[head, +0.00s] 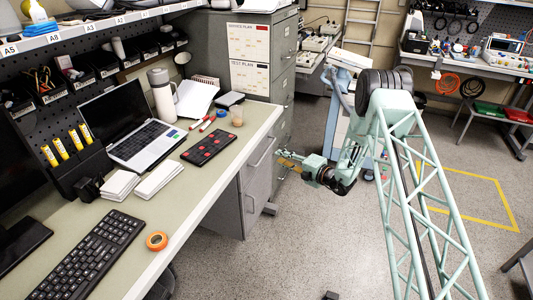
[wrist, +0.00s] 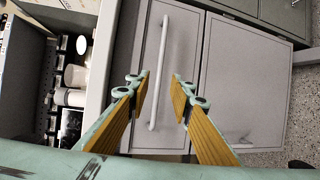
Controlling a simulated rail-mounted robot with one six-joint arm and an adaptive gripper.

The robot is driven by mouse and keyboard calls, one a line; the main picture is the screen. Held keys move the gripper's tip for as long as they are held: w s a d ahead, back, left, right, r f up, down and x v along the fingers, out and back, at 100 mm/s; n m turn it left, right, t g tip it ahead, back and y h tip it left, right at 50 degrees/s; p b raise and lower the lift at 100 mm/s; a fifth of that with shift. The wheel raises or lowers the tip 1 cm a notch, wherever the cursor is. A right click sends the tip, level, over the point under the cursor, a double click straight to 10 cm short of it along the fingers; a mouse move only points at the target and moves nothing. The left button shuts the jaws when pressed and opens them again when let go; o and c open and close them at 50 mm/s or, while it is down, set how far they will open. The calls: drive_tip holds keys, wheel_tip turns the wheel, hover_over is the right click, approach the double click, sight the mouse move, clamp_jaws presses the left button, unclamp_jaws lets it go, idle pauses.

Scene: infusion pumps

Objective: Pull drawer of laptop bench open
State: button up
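The laptop bench (head: 185,195) runs along the left in the head view, with an open laptop (head: 140,135) on top. Under its far end is a grey drawer front (head: 258,165), which appears flush with the bench. In the wrist view the drawer front (wrist: 185,60) fills the middle, and its long pale bar handle (wrist: 160,75) runs roughly upright in the picture. My gripper (wrist: 160,92) is open and empty, with one yellow-padded finger on each side of the handle in the picture. No contact shows; the depth to the handle is unclear. In the head view my gripper (head: 279,158) is just right of the drawer.
A grey filing cabinet (head: 284,80) stands just beyond the bench end. A second grey panel (wrist: 250,80) adjoins the drawer front. Bottles and jars (wrist: 73,78) show past a pale edge at left. Open speckled floor (head: 290,245) lies right of the bench.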

sight(267, 150)
drive_tip(key=shift+b+x, duration=0.9)
drive_tip(key=shift+x, duration=4.45)
drive_tip(key=shift+c, duration=0.2)
clamp_jaws()
